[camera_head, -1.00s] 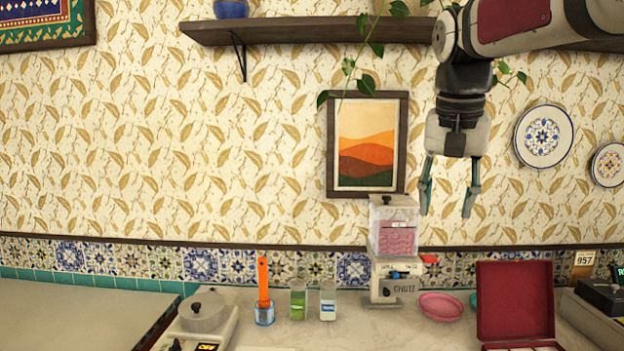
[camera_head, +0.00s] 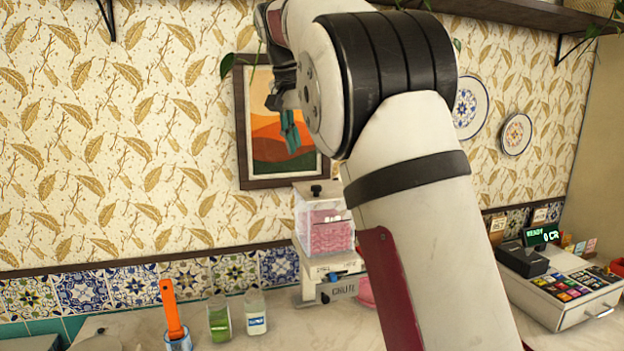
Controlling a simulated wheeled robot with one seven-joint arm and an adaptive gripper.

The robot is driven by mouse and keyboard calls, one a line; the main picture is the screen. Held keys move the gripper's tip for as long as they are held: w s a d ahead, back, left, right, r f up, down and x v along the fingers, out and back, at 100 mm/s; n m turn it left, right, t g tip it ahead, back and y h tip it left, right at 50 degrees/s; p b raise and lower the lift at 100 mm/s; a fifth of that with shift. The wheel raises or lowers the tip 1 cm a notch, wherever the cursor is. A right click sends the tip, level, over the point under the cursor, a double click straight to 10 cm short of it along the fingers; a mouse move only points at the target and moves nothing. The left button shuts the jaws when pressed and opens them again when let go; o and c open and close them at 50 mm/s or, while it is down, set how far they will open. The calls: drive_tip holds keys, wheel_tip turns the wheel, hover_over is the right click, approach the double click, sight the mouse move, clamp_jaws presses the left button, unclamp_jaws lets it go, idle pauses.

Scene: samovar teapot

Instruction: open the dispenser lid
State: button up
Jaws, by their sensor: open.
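The dispenser (camera_head: 325,237) stands on the counter against the wall, left of my arm. It has a clear bin with pink contents and a white base marked CHUTE. Its lid (camera_head: 317,192) is a pale flat top with a dark knob, and it sits closed on the bin. My gripper (camera_head: 290,132) is above the lid and a little to the left, in front of the framed picture. Its teal-padded fingers point down and are apart from the lid. The fingers are open, and my forearm hides part of the gripper.
A green jar (camera_head: 219,320), a white-labelled jar (camera_head: 256,313) and an orange-handled tool in a cup (camera_head: 172,318) stand left of the dispenser. A cash register (camera_head: 560,290) is at the right. My arm hides the counter right of the dispenser.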

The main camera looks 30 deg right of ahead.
sight(316, 186)
drive_tip(key=p+x, duration=0.1)
drive_tip(key=x, duration=1)
drive_tip(key=shift+s, duration=0.1)
clamp_jaws()
